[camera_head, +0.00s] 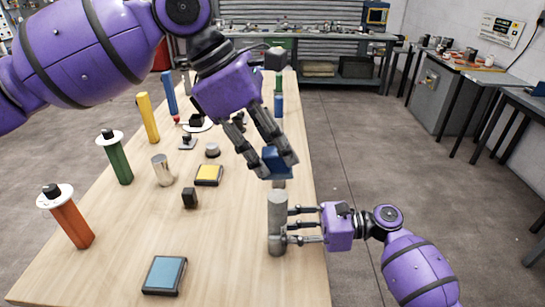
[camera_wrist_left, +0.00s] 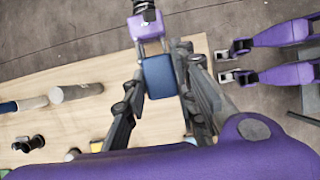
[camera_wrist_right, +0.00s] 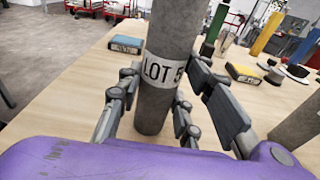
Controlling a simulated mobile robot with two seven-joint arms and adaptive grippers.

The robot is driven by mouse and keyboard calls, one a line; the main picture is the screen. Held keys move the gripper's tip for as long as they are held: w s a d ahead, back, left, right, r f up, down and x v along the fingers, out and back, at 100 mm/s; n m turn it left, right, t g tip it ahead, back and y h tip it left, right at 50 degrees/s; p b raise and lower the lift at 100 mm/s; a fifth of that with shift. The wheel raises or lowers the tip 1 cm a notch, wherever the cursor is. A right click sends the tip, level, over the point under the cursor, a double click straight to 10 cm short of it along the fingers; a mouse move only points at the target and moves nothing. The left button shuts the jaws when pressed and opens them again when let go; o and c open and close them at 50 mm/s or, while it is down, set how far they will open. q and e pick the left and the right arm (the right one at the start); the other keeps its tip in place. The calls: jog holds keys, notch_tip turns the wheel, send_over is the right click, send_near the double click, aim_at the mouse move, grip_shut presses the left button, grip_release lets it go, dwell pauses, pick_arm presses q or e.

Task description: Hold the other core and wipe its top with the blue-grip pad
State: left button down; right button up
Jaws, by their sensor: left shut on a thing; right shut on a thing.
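In the head view my left gripper (camera_head: 277,160) is shut on the blue grip of the pad (camera_head: 277,164), just above a grey core (camera_head: 277,222). I cannot tell whether the pad touches the core's top. The blue grip also shows between the fingers in the left wrist view (camera_wrist_left: 158,77). My right gripper (camera_head: 291,225) is shut on that core from the right. The core stands upright near the table's right edge. In the right wrist view this core (camera_wrist_right: 165,55) bears a "LOT 5" label.
Orange (camera_head: 72,222), green (camera_head: 116,160) and yellow (camera_head: 148,118) handles stand along the left.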

jog(key=o, duration=1)
jog(key=shift+o, duration=0.2)
